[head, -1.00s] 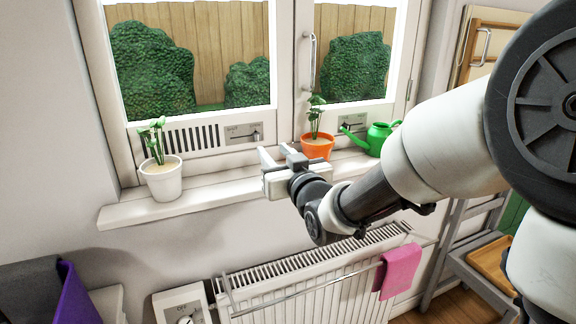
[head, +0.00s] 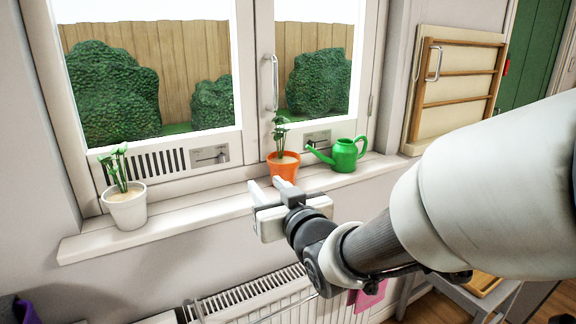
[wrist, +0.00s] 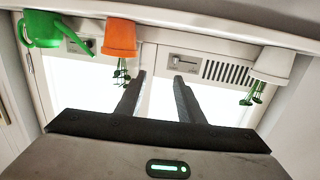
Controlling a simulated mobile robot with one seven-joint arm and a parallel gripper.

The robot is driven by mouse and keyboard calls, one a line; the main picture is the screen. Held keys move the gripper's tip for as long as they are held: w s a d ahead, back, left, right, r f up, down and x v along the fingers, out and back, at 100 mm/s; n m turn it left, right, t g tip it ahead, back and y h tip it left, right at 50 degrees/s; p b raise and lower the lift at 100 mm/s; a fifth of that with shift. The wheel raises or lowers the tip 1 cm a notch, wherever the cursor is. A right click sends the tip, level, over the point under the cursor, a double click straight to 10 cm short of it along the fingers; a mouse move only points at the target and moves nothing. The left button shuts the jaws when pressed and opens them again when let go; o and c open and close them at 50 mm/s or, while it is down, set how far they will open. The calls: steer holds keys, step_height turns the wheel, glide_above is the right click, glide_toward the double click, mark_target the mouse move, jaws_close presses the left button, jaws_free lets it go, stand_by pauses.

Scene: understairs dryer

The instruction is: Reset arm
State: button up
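My gripper (head: 266,190) is in front of the window sill in the head view, near the orange pot, with its fingers pointing toward the window. In the wrist view its two dark fingers (wrist: 158,97) stand apart with nothing between them, so it is open and empty. My arm reaches in from the right of the head view.
On the sill (head: 190,218) stand a white potted plant (head: 127,208), an orange potted plant (head: 284,167) and a green watering can (head: 346,155). A radiator (head: 255,300) is below, with a pink cloth (head: 369,296). A wooden rack (head: 460,75) is at the right.

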steer(key=s+d+f+m+g+h, duration=0.1)
steer(key=s+d+m+g+h, duration=0.45)
steer(key=d, duration=0.85)
steer(key=s+d+f+g+h, duration=0.1)
steer(key=s+d+f+g, duration=0.15)
steer(key=s, duration=0.65)
steer(key=s+d+f+g+h, duration=0.15)
steer(key=s+d, duration=0.25)
steer(key=s, duration=0.4)
step_height(320, 180, up, 21)
steer(key=p, duration=2.2)
steer(key=shift+s+r, duration=0.2)
steer(key=shift+s, duration=0.2)
